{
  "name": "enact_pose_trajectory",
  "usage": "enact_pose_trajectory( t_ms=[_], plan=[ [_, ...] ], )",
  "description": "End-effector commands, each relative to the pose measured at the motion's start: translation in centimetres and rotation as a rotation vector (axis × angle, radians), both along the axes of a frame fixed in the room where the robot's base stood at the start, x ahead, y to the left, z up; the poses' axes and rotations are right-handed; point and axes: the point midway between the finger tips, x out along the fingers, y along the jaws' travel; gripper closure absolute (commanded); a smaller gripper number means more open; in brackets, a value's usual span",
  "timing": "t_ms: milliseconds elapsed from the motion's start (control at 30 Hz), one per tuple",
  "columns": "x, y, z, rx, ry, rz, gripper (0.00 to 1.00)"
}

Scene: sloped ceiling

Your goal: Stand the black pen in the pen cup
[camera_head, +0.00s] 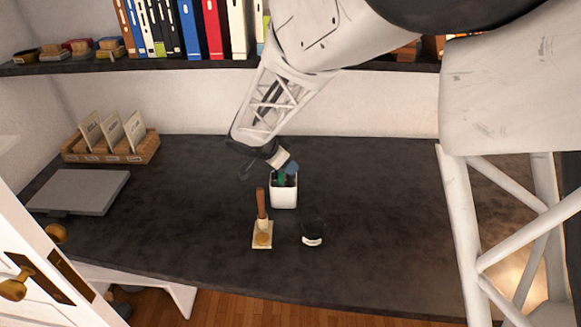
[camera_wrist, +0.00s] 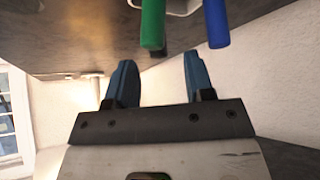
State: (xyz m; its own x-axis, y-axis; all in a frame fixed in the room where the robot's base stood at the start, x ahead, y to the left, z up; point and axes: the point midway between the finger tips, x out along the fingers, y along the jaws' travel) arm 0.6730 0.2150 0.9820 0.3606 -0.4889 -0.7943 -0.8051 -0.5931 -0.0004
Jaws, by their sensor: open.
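The pen cup (camera_head: 284,196) is a white square holder standing on the dark desk. A green pen (camera_wrist: 153,22) stands in it, and a blue pen (camera_wrist: 216,22) shows beside it in the wrist view. A short dark end (camera_wrist: 158,52) shows partly behind the green pen; it may be the black pen, but I cannot tell. The cup's white rim (camera_wrist: 180,8) shows at the top of that view. My gripper (camera_wrist: 158,65) is open, its blue fingers apart with nothing clearly held. In the head view my gripper (camera_head: 288,166) is just above the cup, partly hiding its contents.
A stamp-like tool with a brown handle (camera_head: 262,205) and a dark jar (camera_head: 313,233) stand in front of the cup. A grey closed slab (camera_head: 78,191) and a wooden card rack (camera_head: 110,147) are at left. A shelf of binders (camera_head: 190,30) overhangs behind. The desk's right side is clear.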

Motion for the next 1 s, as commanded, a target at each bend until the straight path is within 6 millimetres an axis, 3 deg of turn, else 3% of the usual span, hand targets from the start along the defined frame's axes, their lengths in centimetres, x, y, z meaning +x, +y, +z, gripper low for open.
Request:
enact_pose_trajectory(
  t_ms=[333,1000],
  plan=[
    [-1.3,1.8,2.9,0.0,-0.001,0.001,0.52],
    [-1.4,1.9,3.1,0.0,0.0,0.0,0.52]
  ],
)
